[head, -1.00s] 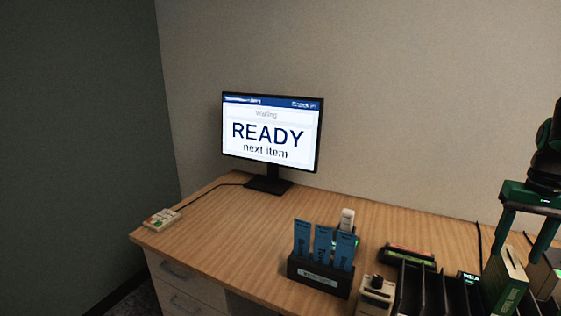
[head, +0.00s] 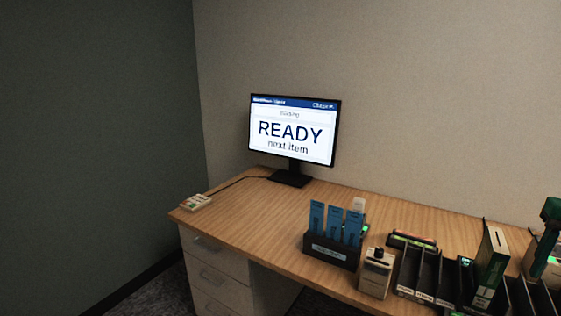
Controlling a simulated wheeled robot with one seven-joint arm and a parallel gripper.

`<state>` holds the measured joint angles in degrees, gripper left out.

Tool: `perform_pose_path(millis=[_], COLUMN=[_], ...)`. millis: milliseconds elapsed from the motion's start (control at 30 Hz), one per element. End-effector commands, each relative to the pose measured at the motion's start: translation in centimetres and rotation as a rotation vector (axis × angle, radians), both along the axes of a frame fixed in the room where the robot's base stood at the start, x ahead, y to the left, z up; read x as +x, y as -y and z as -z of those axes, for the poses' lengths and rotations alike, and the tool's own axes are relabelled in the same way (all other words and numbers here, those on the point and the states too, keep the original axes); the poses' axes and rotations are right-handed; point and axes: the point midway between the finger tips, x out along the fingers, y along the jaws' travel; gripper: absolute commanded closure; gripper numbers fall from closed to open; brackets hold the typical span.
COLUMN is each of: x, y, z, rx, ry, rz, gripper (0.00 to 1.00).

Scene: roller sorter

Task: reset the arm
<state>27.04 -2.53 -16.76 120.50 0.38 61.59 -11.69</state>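I cannot make out both fingertips, so the gripper's opening is unclear.
A monitor (head: 294,131) reading "READY next item" stands on the wooden desk (head: 240,205). A black holder (head: 331,250) with blue cards, a small pale box (head: 376,273) and a small device (head: 196,202) also sit there. The desk's left half is mostly clear.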

Motion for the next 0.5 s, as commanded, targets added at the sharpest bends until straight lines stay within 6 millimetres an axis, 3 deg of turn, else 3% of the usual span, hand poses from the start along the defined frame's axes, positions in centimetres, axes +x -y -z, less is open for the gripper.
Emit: perform_pose_path(millis=[267,500], x=[-1.6,-4.6], y=[-5.0,-9.4], z=[0.0,0.7], rx=[0.004,0.01], ry=[0.006,0.007], rz=[-0.018,-0.017], gripper=[0.49,0.49])
